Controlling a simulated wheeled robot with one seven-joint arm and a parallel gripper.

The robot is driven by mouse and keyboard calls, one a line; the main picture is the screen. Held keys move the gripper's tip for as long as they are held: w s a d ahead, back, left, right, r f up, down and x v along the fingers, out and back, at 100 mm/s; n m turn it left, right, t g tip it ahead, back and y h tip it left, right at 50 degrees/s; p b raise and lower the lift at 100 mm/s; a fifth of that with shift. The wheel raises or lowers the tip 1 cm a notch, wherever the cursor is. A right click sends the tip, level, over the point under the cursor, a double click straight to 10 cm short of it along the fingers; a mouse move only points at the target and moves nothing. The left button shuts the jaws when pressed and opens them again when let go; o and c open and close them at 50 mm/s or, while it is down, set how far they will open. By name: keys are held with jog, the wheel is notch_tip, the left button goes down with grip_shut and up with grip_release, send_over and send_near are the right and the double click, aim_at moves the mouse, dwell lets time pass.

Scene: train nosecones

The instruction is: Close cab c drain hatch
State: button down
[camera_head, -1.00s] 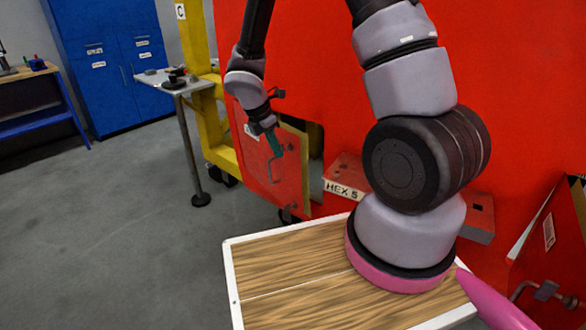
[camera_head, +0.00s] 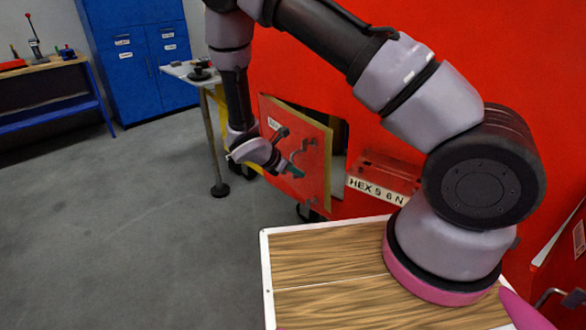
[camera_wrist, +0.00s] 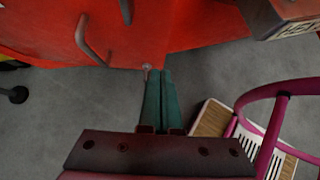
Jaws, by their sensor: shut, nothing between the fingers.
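The drain hatch (camera_head: 283,140) is a red door panel with a yellowish edge, standing ajar on the red cab wall. A dark gap (camera_head: 341,132) shows behind its right edge. My gripper (camera_head: 298,171) has green fingers, shut and empty, in front of the hatch's outer face near its lower middle. I cannot tell whether they touch it. In the wrist view my gripper (camera_wrist: 159,74) points at the bottom edge of a red panel (camera_wrist: 60,30) that carries a grey bent handle (camera_wrist: 86,42). The handle in the head view is partly hidden by my gripper.
A red box labelled HEX (camera_head: 388,172) sticks out right of the hatch. A second open red panel (camera_head: 570,235) is at the lower right. A small grey table (camera_head: 185,70) stands behind at the left. Grey floor (camera_head: 150,220) at left is clear.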

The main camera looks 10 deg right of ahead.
jog(key=w+d+f, duration=0.2)
jog(key=d, duration=0.1)
jog(key=w+d, duration=0.1)
jog(key=d, duration=0.1)
jog(key=shift+d+f, duration=0.25)
jog(key=shift+f, duration=0.15)
jog(key=shift+w+d, duration=0.2)
jog(key=shift+d, duration=0.2)
